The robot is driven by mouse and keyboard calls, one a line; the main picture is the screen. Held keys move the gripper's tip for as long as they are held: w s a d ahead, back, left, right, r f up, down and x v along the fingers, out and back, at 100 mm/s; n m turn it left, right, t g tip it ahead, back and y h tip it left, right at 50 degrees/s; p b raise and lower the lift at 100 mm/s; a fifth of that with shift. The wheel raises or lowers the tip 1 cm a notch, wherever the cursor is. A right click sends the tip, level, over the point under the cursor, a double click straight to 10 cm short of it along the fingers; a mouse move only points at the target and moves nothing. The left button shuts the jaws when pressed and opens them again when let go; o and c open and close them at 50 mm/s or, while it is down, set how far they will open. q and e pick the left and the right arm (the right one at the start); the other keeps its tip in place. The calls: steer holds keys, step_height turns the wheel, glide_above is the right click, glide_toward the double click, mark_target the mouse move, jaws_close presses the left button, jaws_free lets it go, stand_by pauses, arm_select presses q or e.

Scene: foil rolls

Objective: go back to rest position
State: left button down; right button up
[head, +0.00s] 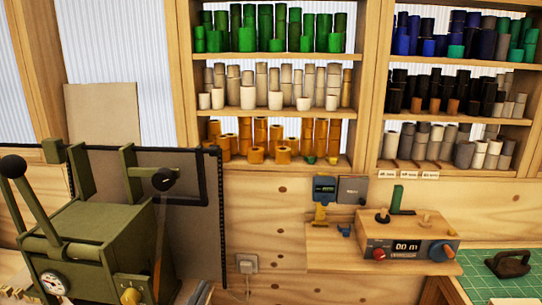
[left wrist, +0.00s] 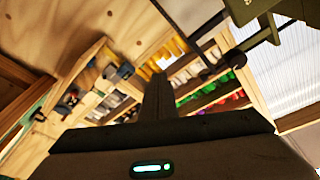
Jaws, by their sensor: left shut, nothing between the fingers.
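My left gripper (left wrist: 158,85) shows in the left wrist view as a dark body with its fingers together, pointing up the picture. It is shut and empty, with nothing touching its tips. I cannot make it out clearly in the head view. My right gripper is in neither view. Foil rolls stand on the wooden shelves in the head view: green rolls (head: 285,28), cream rolls (head: 275,85), orange rolls (head: 262,138), and blue and black ones at the right. The shelves also show tilted and blurred in the left wrist view.
A green machine (head: 85,235) with levers and a gauge stands at the left. A green cutting mat (head: 485,262) with a dark tool (head: 508,264) is at the lower right.

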arm_select(q)
steer(key=s+a+f+n+g+y, duration=0.3)
steer(key=s+f+g, duration=0.15)
steer(key=f, duration=0.45)
steer(key=s+a+f+n+g+y, duration=0.25)
steer(key=s+a+f, duration=0.2)
steer(key=f, duration=0.55)
steer(key=s+f+n+g, duration=0.1)
steer(key=s+f+g, duration=0.4)
steer(key=s, duration=0.5)
steer(key=s+f+n+g, duration=0.1)
steer(key=s+f+g, duration=0.3)
steer(key=s+f, duration=0.5)
step_height(320, 180, down, 30)
steer(key=s+g+b, duration=0.1)
steer(key=s+b, duration=0.2)
steer(key=s+a+f+g+b, duration=0.1)
steer(key=s+a+f, duration=0.2)
steer(key=s+f, duration=1.4)
steer(key=shift+s+a+f+h+b, duration=0.15)
steer(key=shift+f+h+b, duration=0.25)
steer(key=shift+f, duration=0.4)
